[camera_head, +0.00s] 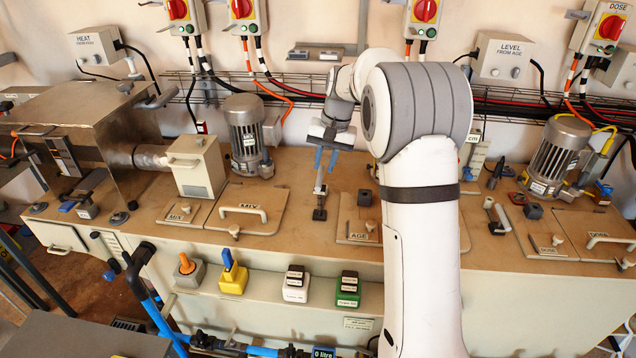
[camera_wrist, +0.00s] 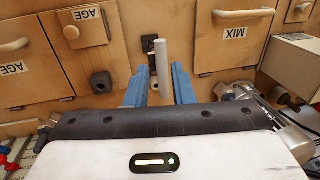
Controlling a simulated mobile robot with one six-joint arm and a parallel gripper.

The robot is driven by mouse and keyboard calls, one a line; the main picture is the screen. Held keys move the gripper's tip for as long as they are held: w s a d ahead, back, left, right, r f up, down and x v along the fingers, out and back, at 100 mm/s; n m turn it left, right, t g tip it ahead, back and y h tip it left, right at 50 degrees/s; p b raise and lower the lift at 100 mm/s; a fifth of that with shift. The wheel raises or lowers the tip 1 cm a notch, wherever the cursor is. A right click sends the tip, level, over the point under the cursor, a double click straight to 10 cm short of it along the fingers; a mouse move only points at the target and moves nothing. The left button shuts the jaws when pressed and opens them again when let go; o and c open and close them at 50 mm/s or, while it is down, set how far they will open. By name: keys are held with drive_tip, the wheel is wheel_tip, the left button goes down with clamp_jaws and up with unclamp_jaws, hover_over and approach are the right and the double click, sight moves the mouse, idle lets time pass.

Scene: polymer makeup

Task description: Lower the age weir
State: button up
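A slim grey upright rod (camera_head: 320,178) stands on a small black base (camera_head: 319,214) on the wooden deck, between the MIX lid and the AGE lids. I read no label on it, so I cannot confirm that it is the age weir. My gripper (camera_head: 325,160) is above the deck at the rod's top, pointing down. In the wrist view, the rod (camera_wrist: 162,62) shows between the two blue fingers of my gripper (camera_wrist: 158,84). The fingers are apart, with a visible gap on each side of the rod. The small AGE lid (camera_head: 358,232) is just right of the rod.
The MIX lid (camera_head: 245,210) with its white handle lies left of the rod. A dark block (camera_head: 364,197) stands close to the right. A grey motor (camera_head: 246,130) stands behind left. Colored blocks sit on the lower shelf (camera_head: 260,280). Cables run along the back wall.

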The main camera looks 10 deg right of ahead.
sight(319, 181)
drive_tip(key=f, duration=0.2)
drive_tip(key=w+a+f, duration=0.1)
drive_tip(key=f, duration=0.2)
drive_tip(key=f+p, duration=0.1)
drive_tip(key=f, duration=0.2)
drive_tip(key=shift+w+a+f, duration=0.15)
drive_tip(key=shift+a, duration=0.05)
clamp_jaws()
